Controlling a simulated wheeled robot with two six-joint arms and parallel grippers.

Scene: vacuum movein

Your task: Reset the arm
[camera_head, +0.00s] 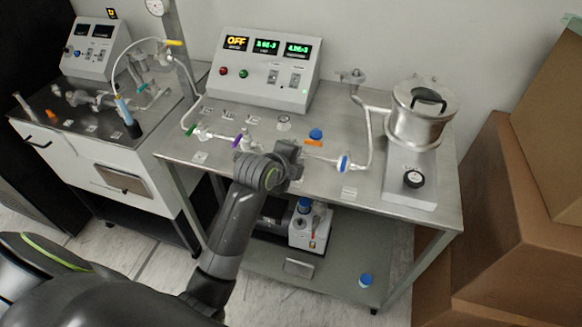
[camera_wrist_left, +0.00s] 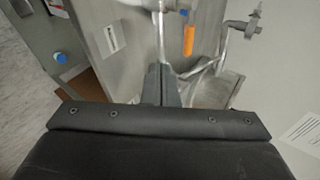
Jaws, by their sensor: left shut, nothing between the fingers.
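My left arm reaches up from the bottom of the head view. Its gripper (camera_head: 290,155) is over the front middle of the steel table (camera_head: 330,185), close to the glass tubing (camera_head: 325,158). In the left wrist view the two dark fingers (camera_wrist_left: 161,84) are together and hold nothing. The tubing passes just beyond the fingertips there; I cannot tell whether they touch. An orange valve handle (camera_head: 314,143) shows just past the gripper, and also in the left wrist view (camera_wrist_left: 188,40). The gripper hides part of the tubing. My right gripper is not in view.
A control box (camera_head: 265,70) with lit displays stands at the table's back. A steel pot (camera_head: 422,112) stands at the right. A pump (camera_head: 310,228) sits on the lower shelf. A second bench (camera_head: 80,140) is at the left, and cardboard boxes (camera_head: 510,210) at the right.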

